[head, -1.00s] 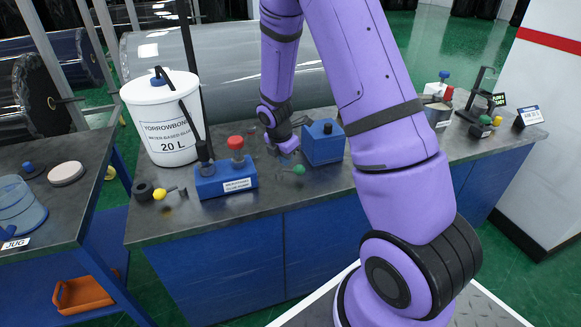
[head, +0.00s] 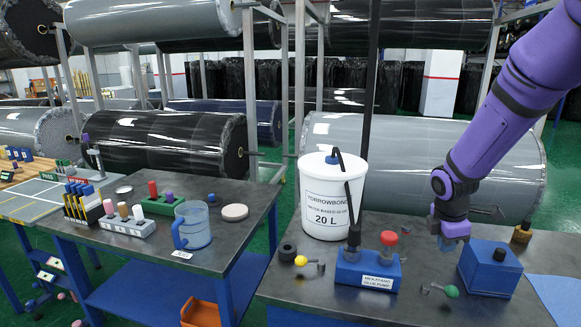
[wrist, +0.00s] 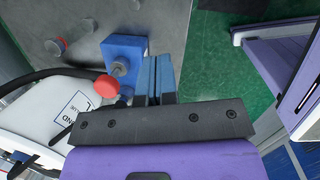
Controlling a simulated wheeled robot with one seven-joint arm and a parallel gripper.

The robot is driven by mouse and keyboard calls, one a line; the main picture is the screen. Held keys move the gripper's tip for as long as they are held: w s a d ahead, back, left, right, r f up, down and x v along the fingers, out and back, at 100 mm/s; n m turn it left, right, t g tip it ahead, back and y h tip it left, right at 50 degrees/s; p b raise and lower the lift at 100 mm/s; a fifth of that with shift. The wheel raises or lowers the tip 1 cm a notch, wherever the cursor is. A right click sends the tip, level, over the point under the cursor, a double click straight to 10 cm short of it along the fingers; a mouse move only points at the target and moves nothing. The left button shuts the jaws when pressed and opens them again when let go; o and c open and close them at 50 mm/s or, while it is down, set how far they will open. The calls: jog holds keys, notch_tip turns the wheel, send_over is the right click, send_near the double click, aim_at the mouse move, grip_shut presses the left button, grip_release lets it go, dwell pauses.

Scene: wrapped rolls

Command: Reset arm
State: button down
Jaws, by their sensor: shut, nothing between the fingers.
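My purple arm (head: 500,110) reaches in from the upper right in the head view. My gripper (head: 449,243) hangs above the grey bench, between the blue glue pump block and a plain blue box. In the wrist view its two blue fingers (wrist: 154,78) lie together with nothing between them. The glue pump block (head: 368,272) with a red knob stands just left of the gripper in the head view. The blue box (head: 489,268) stands to its right. My gripper appears apart from both.
A white 20 L bucket (head: 325,215) stands at the bench's back left. A yellow knob (head: 301,260) and a green knob (head: 452,291) lie near the front. A left table (head: 215,258) holds a jug (head: 192,226).

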jog(key=s+a+r+m+t+y, duration=0.1)
jog(key=s+a+r+m, duration=0.1)
jog(key=s+r+m, duration=0.45)
jog(key=s+a+r+m+t, duration=0.1)
jog(key=s+a+r+m, duration=0.2)
jog(key=r, duration=0.6)
jog(key=s+a+r+m+t, duration=0.1)
jog(key=s+a+r+m, duration=0.1)
jog(key=s, duration=0.6)
jog(key=s+a+r+m+t+y, duration=0.1)
jog(key=s+r+m, duration=0.3)
jog(key=s, duration=0.4)
jog(key=shift+s+a+r+m, duration=0.25)
jog(key=shift+a+m, duration=0.2)
jog(key=shift+m, duration=0.4)
